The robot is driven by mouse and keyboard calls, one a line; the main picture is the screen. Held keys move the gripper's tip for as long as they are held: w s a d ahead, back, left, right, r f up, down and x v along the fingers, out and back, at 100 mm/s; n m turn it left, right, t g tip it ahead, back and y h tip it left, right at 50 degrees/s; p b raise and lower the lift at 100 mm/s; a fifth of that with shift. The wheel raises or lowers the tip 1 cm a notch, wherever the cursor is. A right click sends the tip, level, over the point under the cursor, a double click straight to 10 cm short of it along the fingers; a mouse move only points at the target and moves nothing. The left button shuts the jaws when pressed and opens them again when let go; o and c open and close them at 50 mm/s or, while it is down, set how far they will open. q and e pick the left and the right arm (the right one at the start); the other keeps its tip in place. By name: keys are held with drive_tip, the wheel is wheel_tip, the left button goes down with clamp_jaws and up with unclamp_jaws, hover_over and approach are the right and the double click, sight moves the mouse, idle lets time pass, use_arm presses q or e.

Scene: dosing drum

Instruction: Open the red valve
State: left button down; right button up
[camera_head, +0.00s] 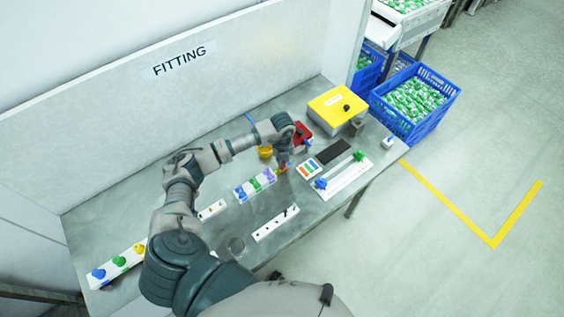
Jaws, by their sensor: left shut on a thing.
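A white strip (241,195) on the bench carries a row of small valves with blue, green and purple handles. My left gripper (283,163) reaches down at the right end of this row. It is shut on a small red piece (283,169), which looks like the red valve's handle. The fingers cover most of it, so I cannot tell how far the handle is turned. My right gripper is not in view.
A yellow-topped box (335,104) and a red fixture (302,128) stand behind the gripper. A white plate (345,178) with blue and green knobs lies to the right. Another valve strip (118,265) is at the left. Blue crates (432,116) stand beyond the bench.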

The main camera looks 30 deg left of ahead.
use_arm(q)
drive_tip(key=m, duration=0.2)
drive_tip(key=m+b, duration=0.1)
drive_tip(key=m, duration=0.1)
drive_tip(key=m+b, duration=0.1)
drive_tip(key=shift+s+d+f+m, duration=0.2)
drive_tip(key=shift+f+m, duration=0.1)
drive_tip(key=shift+m, duration=0.1)
drive_tip(key=m+b, duration=0.2)
drive_tip(key=m, duration=0.2)
drive_tip(key=shift+m, duration=0.3)
drive_tip(key=shift+r+m+b, duration=0.1)
drive_tip(key=shift+m+b, duration=0.45)
drive_tip(key=shift+m, duration=0.25)
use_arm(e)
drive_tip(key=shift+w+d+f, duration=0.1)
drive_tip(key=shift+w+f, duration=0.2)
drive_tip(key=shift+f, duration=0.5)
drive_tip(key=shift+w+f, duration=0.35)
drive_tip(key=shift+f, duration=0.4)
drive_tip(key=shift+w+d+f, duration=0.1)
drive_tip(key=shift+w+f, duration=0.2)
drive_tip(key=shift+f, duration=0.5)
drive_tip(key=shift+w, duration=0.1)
use_arm(q)
drive_tip(key=c, duration=1.3)
unclamp_jaws()
drive_tip(key=shift+s+a+r, duration=0.1)
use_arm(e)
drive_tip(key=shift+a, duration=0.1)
